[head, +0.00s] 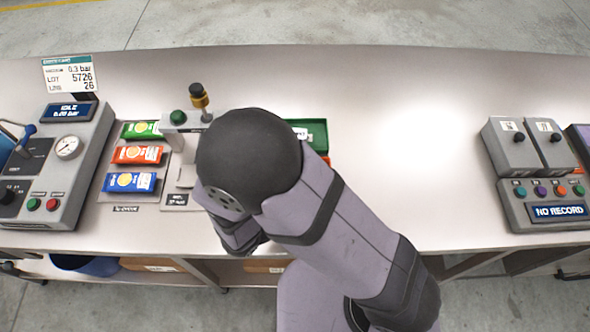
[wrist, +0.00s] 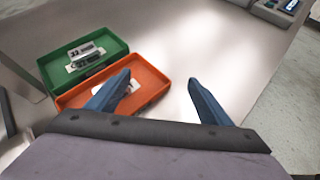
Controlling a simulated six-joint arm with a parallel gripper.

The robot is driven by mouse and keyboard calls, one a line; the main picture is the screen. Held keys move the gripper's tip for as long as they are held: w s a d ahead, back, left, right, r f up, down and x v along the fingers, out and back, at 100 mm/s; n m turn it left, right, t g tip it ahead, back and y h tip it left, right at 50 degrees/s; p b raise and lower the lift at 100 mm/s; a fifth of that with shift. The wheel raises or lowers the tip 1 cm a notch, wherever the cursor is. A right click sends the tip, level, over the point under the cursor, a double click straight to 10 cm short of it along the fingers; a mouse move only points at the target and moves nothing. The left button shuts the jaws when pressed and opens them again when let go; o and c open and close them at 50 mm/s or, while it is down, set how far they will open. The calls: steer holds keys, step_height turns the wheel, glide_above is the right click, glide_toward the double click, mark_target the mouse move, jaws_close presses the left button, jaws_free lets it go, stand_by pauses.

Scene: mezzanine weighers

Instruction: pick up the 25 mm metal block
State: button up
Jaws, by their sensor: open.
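In the wrist view my gripper (wrist: 160,77) is open, with two blue fingers spread apart and nothing between them. Its left finger overlaps an orange tray (wrist: 148,74) and its right finger is over bare bench. A green tray (wrist: 113,46) lies beyond the orange one and holds a small pale piece (wrist: 86,52) with dark markings and a white label. I cannot tell whether that piece is a metal block or read its size. A white label in the orange tray is partly hidden by the left finger. In the head view my arm hides the gripper and most of both trays.
The head view shows a gauge console (head: 67,147) at left, green, orange and blue packets (head: 130,182) beside it, and a small press-like device (head: 180,118) near my arm. Grey boxes (head: 513,150) and a "NO RECORD" unit (head: 557,211) stand at right. The bench (head: 415,130) between is clear.

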steer(key=a+n+t+y, duration=0.1)
steer(key=a+n, duration=0.1)
steer(key=a+n+t+y, duration=0.1)
steer(key=a+n, duration=0.1)
steer(key=a, duration=0.1)
steer(key=a+n+t+y, duration=0.1)
steer(key=a, duration=0.1)
steer(key=shift+a+f+n+p, duration=0.3)
steer(key=shift+a+n, duration=0.05)
steer(key=shift+n, duration=0.05)
steer(key=shift+p+x, duration=0.65)
steer(key=shift+x, duration=0.85)
steer(key=shift+w+a+p+x, duration=0.15)
steer(key=shift+p+x, duration=0.3)
steer(key=shift+x, duration=0.65)
steer(key=shift+w+a+p+x, duration=0.15)
steer(key=shift+p+x, duration=0.25)
steer(key=shift+x, duration=0.7)
steer(key=shift+s+r, duration=0.1)
steer(key=c, duration=1.2)
